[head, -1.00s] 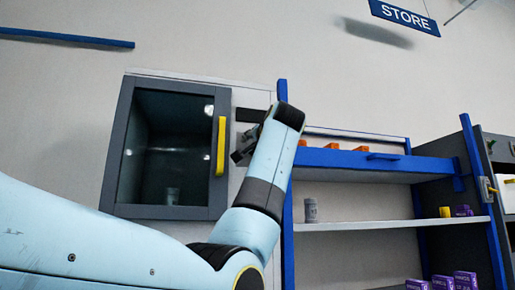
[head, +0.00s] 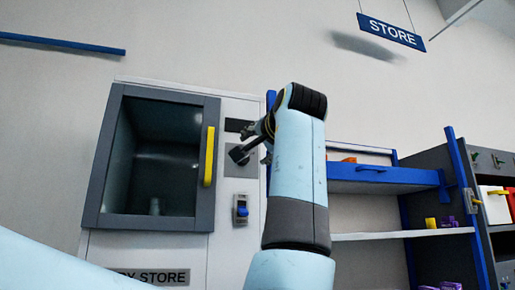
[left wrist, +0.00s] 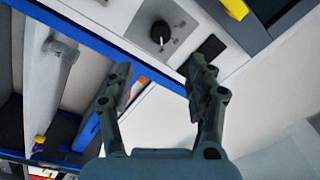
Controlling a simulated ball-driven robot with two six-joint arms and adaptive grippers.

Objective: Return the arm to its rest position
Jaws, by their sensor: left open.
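My left arm rises through the middle of the head view, and its left gripper (head: 245,148) shows small and partly hidden in front of the cabinet's right panel. In the left wrist view my left gripper (left wrist: 158,85) is open, with its two fingers apart and nothing between them. A black knob (left wrist: 160,32) on a light panel shows beyond the fingers, apart from them. My right gripper is in neither view.
A store cabinet (head: 114,84) with a glass door and yellow handle (head: 209,157) stands left of the arm. A blue switch (head: 241,210) is on its panel. Shelves with a blue drawer front (head: 385,176) stand to the right. A STORE sign (head: 392,33) hangs above.

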